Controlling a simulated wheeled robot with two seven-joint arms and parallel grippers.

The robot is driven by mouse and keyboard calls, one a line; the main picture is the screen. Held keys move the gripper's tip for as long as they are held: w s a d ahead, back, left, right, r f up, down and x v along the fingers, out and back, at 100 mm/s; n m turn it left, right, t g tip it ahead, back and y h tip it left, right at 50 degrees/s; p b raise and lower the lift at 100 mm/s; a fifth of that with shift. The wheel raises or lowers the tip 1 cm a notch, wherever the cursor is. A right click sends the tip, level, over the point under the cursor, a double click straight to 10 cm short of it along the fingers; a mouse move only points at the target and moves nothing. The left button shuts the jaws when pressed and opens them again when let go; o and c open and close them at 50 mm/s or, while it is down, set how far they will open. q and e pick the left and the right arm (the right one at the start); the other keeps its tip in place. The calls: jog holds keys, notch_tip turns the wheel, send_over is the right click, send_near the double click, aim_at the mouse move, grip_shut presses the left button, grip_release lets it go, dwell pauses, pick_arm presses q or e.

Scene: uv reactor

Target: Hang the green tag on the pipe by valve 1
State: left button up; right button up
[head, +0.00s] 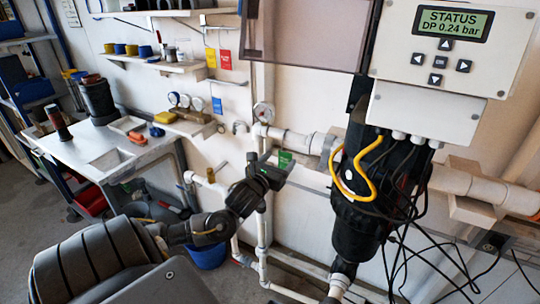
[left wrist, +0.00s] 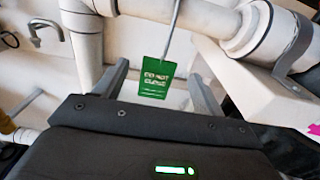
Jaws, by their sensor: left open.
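The green tag (head: 285,159) hangs upright below the white pipe (head: 299,142). In the left wrist view the tag (left wrist: 155,79) reads "DO NOT CLOSE" and hangs from a thin grey wire that runs up past the pipe; the wire's top is out of frame. My left gripper (head: 272,166) is open, its two fingers apart on either side of the tag, with gaps visible between tag and fingers. No label for valve 1 is readable. My right gripper is not in view.
Yellow (head: 210,57), red (head: 225,60) and blue (head: 217,105) tags hang on the wall at left. A black reactor housing (head: 360,215) with loose cables stands right of my gripper, below the status panel (head: 446,50). A workbench (head: 115,160) is at left.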

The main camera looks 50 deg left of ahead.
pick_arm(q)
jog(key=v, duration=0.7)
jog(key=shift+s+b, duration=0.35)
jog(key=shift+b, duration=0.05)
